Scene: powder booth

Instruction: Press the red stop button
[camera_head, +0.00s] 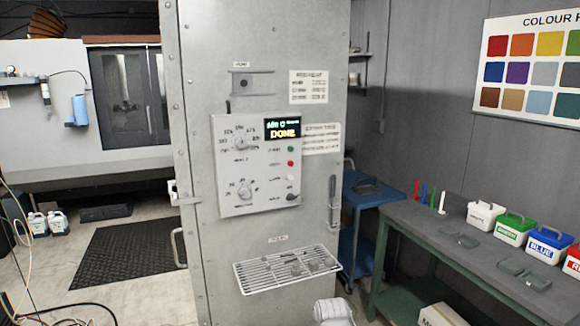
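The red button (290,163) is a small round button on the grey control panel (262,205). It sits in a column on the panel's right side, below a green button (291,149) and above a white one (290,177). A dark switch or knob (292,197) is at the bottom of that column. The lit display (283,129) above the buttons reads "DONE". Nothing covers the red button. My gripper cannot be made out in this view; only a pale rounded part, which looks like my arm, shows at the bottom edge.
A wire rack (256,275) juts out below the panel, with small grey pieces on it. Two dials (245,190) are left of the buttons. A vertical handle (332,195) is right of the panel. A workbench (425,228) with labelled tubs stands at right.

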